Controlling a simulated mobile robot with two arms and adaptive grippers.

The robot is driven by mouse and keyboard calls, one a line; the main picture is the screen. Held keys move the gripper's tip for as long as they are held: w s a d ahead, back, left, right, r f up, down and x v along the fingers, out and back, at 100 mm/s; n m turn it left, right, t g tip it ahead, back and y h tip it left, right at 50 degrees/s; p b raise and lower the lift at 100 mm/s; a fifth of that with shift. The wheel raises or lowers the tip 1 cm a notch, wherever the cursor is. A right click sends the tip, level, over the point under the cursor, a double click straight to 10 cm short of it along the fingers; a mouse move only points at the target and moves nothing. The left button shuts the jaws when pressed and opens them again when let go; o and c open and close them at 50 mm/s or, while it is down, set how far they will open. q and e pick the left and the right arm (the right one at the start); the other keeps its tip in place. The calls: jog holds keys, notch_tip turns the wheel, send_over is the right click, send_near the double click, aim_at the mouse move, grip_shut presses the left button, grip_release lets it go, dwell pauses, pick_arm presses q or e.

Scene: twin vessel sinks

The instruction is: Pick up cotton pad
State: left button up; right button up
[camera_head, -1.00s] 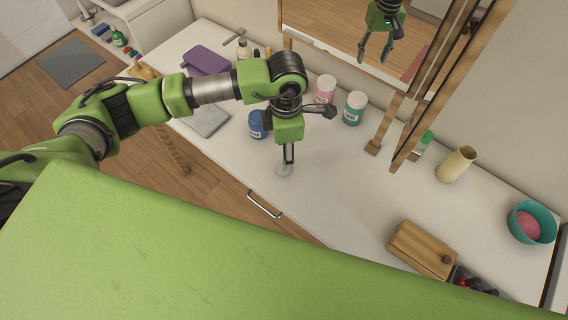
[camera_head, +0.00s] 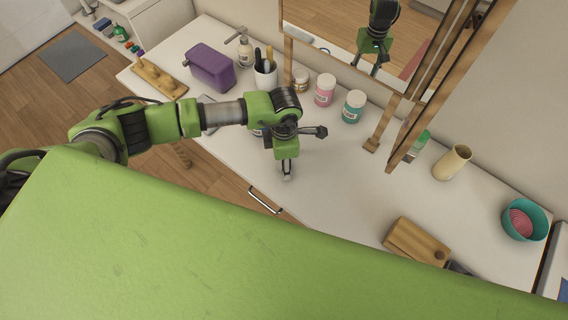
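My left gripper (camera_head: 287,172) points down at the white counter (camera_head: 340,200), near its front edge above the drawer handle. Its fingers look short and narrow from here, and I cannot tell how far apart they are. A small pale patch (camera_head: 287,177) shows at the fingertips. It may be the cotton pad, but it is too small to be sure, and I cannot tell whether it is gripped. My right gripper is not in view.
Pink (camera_head: 325,90) and teal-labelled (camera_head: 354,106) jars stand behind the gripper, below the mirror (camera_head: 350,40). A purple box (camera_head: 211,68) and a wooden tray (camera_head: 158,80) are at left. A beige vase (camera_head: 453,162), teal bowl (camera_head: 525,220) and wooden box (camera_head: 417,241) are at right.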

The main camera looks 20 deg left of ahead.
pick_arm(q)
jog(key=c, duration=0.5)
jog(key=shift+r, duration=0.1)
jog(key=shift+w+r+b, duration=0.1)
jog(key=shift+r+b, duration=0.3)
jog(key=shift+b, duration=0.05)
jog(key=r, duration=0.1)
jog(key=r+b, duration=0.1)
jog(key=shift+s+d+r, duration=0.2)
jog(key=shift+s+r, duration=0.1)
jog(key=shift+r, duration=0.05)
jog(key=s+d+r+b, duration=0.1)
jog(key=s+d+r, duration=0.1)
jog(key=s+r, duration=0.1)
jog(key=s+d+r+b, duration=0.2)
jog(key=s+r, duration=0.1)
jog(key=s, duration=0.1)
jog(key=s+d+r+b, duration=0.1)
jog(key=s+d+r, duration=0.2)
jog(key=s, duration=0.1)
jog(key=shift+s+d+r+b, duration=0.1)
jog(key=shift+s+r+b, duration=0.1)
jog(key=shift+b, duration=0.15)
